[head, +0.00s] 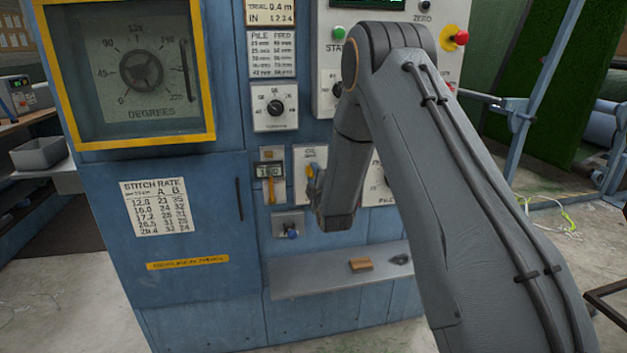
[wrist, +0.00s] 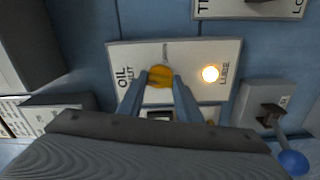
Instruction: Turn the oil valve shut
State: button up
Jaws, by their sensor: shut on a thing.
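The oil valve's yellow handle (wrist: 160,76) sits on a pale plate (wrist: 120,52) marked OIL and SHUT in the wrist view. My gripper (wrist: 166,84) has its two blue-grey fingers closed on the handle's sides. A lit lamp (wrist: 210,73) glows on the same plate beside the word LUBE. In the head view the plate (head: 309,154) is on the blue machine's front, partly hidden by my wrist. A bit of the yellow handle (head: 310,169) shows there at my gripper's end. The handle's exact angle against the marks is hard to tell.
A small lever with a blue ball (wrist: 293,163) stands out close to my gripper. In the head view a counter with an orange lever (head: 270,185) is left of the plate. A shelf (head: 320,281) with an orange block (head: 361,265) juts out below.

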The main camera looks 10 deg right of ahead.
jog(key=shift+n+b, duration=0.45)
jog(key=shift+n, duration=0.65)
jog(key=o, duration=1)
jog(key=shift+o, duration=0.2)
jog(key=shift+s, duration=0.1)
jog(key=s+b, duration=0.1)
jog(key=s, duration=0.6)
jog(key=shift+s, duration=0.35)
